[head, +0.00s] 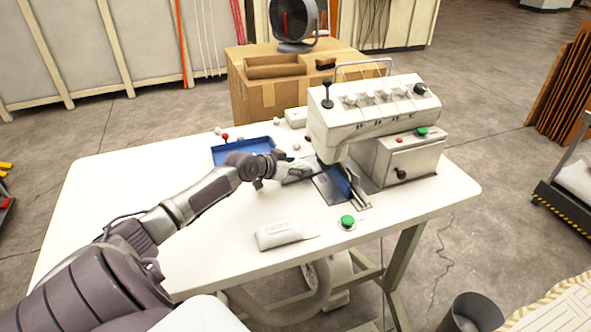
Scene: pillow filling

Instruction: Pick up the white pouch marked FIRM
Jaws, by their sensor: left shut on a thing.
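A white pouch (285,234) with a dark printed label lies flat near the front edge of the white table (110,205). Its label is too small to read surely. My left gripper (284,168) is beyond this pouch and apart from it, just left of the sewing machine. It is shut on a small whitish-grey pouch-like thing (299,169), held beside the machine's needle area. The gripper's fingers partly hide this thing, and I cannot read any mark on it. My right gripper is not in view.
The white machine (380,113) with knobs fills the table's right half. A green button (347,221) is in front of it. A blue tray (228,152) is behind my left wrist. A cardboard box (258,94) stands behind. The table's left part is clear.

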